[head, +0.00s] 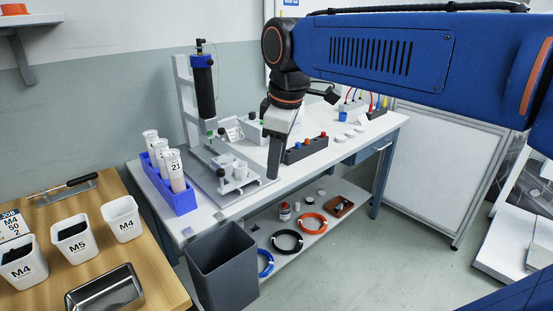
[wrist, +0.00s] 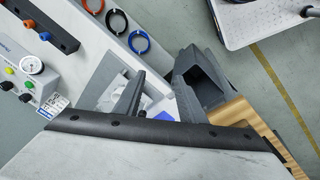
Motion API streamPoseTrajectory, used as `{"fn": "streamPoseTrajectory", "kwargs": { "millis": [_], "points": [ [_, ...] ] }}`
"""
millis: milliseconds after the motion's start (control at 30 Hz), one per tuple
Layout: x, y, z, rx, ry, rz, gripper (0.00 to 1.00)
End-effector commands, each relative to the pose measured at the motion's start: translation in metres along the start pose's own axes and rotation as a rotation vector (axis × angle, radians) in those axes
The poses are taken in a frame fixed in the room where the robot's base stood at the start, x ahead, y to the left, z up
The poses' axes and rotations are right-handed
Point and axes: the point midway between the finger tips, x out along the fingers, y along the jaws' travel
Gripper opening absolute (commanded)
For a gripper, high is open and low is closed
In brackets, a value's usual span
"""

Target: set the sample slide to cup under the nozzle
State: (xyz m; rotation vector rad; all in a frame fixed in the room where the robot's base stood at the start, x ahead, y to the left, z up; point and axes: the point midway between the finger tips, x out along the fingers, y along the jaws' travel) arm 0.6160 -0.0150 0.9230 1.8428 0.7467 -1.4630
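The dispenser stand (head: 186,100) holds a dark upright cylinder with a blue cap (head: 204,85), and the nozzle end points down over the base. The sample slide (head: 232,184) lies low on the stand's base plate, with dark knobs and a small white cup (head: 240,169) near it. Whether the cup is right under the nozzle is hard to tell. My gripper (head: 274,172) points down just right of the slide, apart from the cup in the picture. In the wrist view my gripper (wrist: 159,80) shows two dark fingers spread apart, with nothing clearly held between them.
A blue rack (head: 178,198) of labelled tubes stands left of the slide. A grey bin (head: 222,265) stands before the bench. Cable coils (head: 288,242) lie on the lower shelf.

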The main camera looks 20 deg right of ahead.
Motion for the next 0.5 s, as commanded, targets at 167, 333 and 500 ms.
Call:
{"fn": "streamPoseTrajectory", "kwargs": {
  "millis": [167, 333, 500],
  "points": [
    [-0.002, 0.002, -0.004, -0.02, -0.003, -0.004, 0.37],
    [-0.018, 0.016, -0.034, -0.169, -0.021, -0.032, 0.37],
    [-0.041, 0.034, -0.083, -0.428, -0.047, -0.084, 0.37]
  ]
}}
